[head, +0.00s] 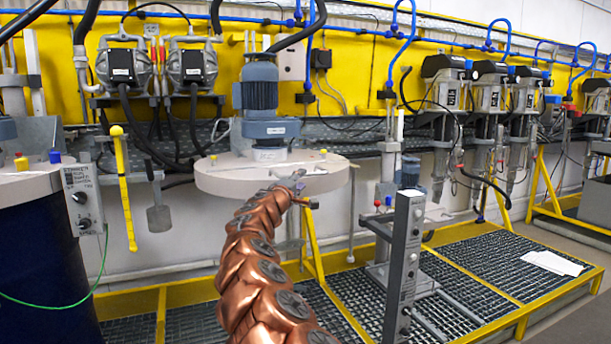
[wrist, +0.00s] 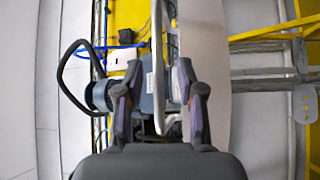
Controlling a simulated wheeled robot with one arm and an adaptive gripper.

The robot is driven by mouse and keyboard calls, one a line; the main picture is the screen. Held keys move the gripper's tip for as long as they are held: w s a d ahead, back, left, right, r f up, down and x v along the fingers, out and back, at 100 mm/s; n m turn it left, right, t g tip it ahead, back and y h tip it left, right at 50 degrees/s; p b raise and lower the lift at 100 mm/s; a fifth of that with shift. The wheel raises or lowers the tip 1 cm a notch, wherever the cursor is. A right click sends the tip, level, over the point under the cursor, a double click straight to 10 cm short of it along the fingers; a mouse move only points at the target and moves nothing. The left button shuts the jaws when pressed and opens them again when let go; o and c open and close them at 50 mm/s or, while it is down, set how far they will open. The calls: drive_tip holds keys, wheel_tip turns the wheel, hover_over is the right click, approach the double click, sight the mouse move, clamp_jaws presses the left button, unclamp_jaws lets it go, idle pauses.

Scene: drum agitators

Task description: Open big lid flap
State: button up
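The big round beige lid (head: 225,178) carries a grey-blue motor (head: 262,92) at its middle. It appears in the wrist view as a pale band (wrist: 206,60). A flap on it cannot be clearly told apart. My gripper (head: 297,180) is at the lid's front edge, small and partly merged with the lid in the head view. In the wrist view, my gripper (wrist: 159,72) is open, its two fingers apart. A bent silver rod, perhaps a handle (wrist: 157,40), runs between the fingers. Contact with it cannot be told.
A dark blue drum (head: 45,270) with a control box (head: 82,198) stands at the left. A grey control post (head: 405,255) stands right of my arm. Pumps (head: 124,66) and hoses line the yellow wall. Grating (head: 465,265) covers the floor platform at right.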

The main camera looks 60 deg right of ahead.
sight(306, 175)
drive_tip(key=shift+p+x, duration=0.55)
drive_tip(key=shift+x, duration=1.55)
clamp_jaws()
